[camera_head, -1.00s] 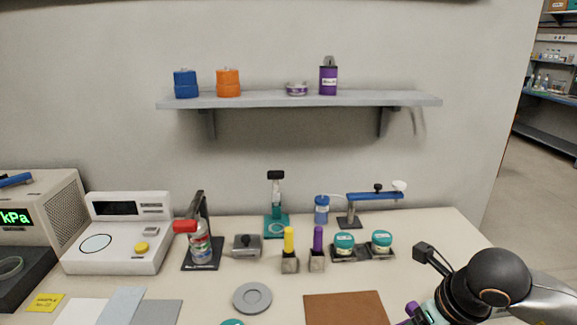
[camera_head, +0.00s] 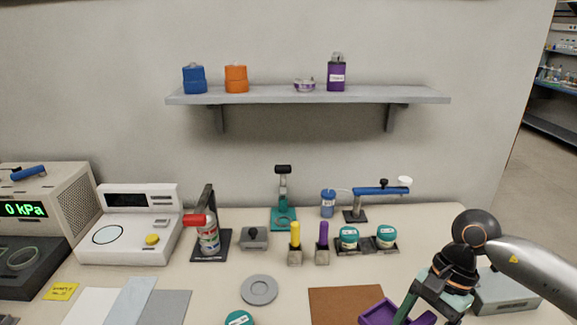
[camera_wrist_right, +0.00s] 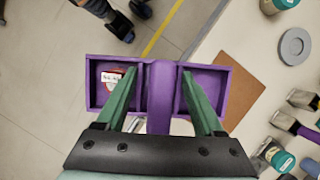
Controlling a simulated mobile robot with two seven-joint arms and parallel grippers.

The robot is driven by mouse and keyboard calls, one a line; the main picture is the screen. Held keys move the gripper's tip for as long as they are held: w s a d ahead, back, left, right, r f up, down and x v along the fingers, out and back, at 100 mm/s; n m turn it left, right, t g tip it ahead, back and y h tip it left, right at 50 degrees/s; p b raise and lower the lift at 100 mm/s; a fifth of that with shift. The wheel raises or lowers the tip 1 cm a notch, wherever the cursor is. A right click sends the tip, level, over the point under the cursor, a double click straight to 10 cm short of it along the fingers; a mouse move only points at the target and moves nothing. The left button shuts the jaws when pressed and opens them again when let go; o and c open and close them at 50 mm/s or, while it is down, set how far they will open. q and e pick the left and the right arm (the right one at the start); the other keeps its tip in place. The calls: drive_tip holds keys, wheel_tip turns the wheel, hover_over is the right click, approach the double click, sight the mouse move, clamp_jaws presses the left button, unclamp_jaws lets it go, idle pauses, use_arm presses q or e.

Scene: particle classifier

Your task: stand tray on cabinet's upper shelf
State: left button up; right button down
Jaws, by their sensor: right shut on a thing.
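The purple tray (camera_head: 376,312) hangs from my right gripper (camera_head: 424,305) at the bottom of the head view, partly cut off by the frame. In the right wrist view the tray (camera_wrist_right: 209,86) has a raised middle handle and a compartment on each side. My right gripper (camera_wrist_right: 158,75) has its green fingers either side of that handle, shut on it. A red item with a white label (camera_wrist_right: 110,78) lies in the left compartment; the right compartment looks empty. My left gripper is not in view. I see no clear cabinet.
A grey wall shelf (camera_head: 270,98) holds blue, orange and purple containers. The bench (camera_head: 225,285) carries a scale (camera_head: 128,225), several bottles and jars, a brown mat (camera_head: 345,299) and a grey disc (camera_head: 259,290). The wrist view shows open tiled floor (camera_wrist_right: 45,125) beside the bench.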

drive_tip(key=n, duration=0.2)
drive_tip(key=r+n+g+h, duration=0.1)
drive_tip(key=n, duration=0.1)
drive_tip(key=s+n+h+p, duration=0.1)
drive_tip(key=n, duration=0.1)
drive_tip(key=shift+a+r+n+g, duration=0.3)
drive_tip(key=shift+n+g, duration=0.1)
drive_tip(key=n, duration=0.1)
drive_tip(key=n+h, duration=0.1)
drive_tip(key=n, duration=0.1)
drive_tip(key=r+n+h, duration=0.1)
drive_tip(key=shift+s+n, duration=0.35)
drive_tip(key=shift+n, duration=0.05)
drive_tip(key=shift+a, duration=0.1)
